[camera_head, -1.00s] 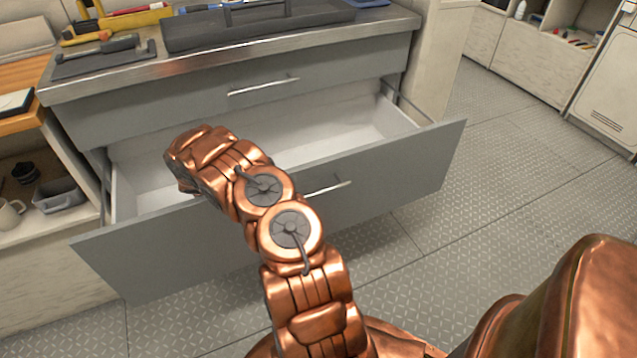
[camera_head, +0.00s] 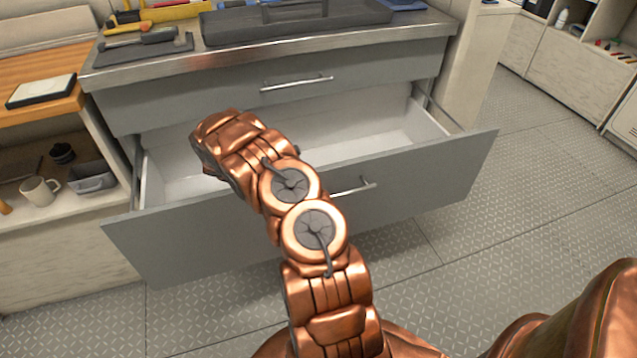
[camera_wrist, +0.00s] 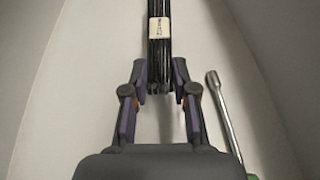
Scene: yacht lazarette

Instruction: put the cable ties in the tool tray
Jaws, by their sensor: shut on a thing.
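The cable ties are a black bundle with a pale label (camera_wrist: 159,32), seen in the wrist view. My gripper (camera_wrist: 161,92) is shut on the lower end of the bundle, which points away from it over a pale surface. In the head view my arm reaches over the open drawer, and the gripper and bundle are hidden behind it. A long dark grey tray with a raised handle, which looks like the tool tray (camera_head: 290,28), sits on the counter above the drawer.
The open drawer (camera_head: 400,185) juts out below the counter (camera_head: 255,60). A metal tool with a green handle (camera_wrist: 222,110) lies right of my gripper. A hammer (camera_head: 145,40) lies on a dark mat left of the tray. A mug (camera_head: 38,190) stands on the left shelf.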

